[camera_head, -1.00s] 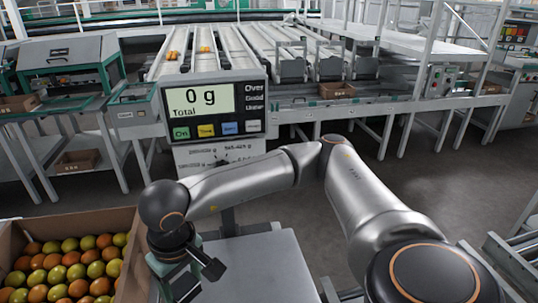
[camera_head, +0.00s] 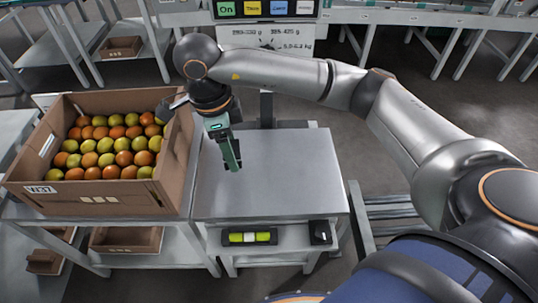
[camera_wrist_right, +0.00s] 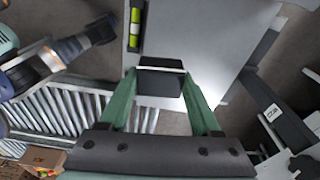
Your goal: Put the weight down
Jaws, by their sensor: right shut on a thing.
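My right gripper (camera_head: 232,160) points down above the left part of the bare grey scale plate (camera_head: 285,175). In the right wrist view its two green fingers (camera_wrist_right: 160,88) are shut on a dark block, the weight (camera_wrist_right: 160,80), with a pale line across it. In the head view the near finger hides the weight. I cannot tell the exact gap between the weight and the plate.
A cardboard box (camera_head: 100,198) of tomatoes stands left of the plate, close to the gripper. The front ledge carries a yellow-green level (camera_head: 249,238) and a small black box (camera_head: 320,232). Rollers (camera_head: 388,212) lie to the right. The scale display (camera_head: 265,9) stands behind.

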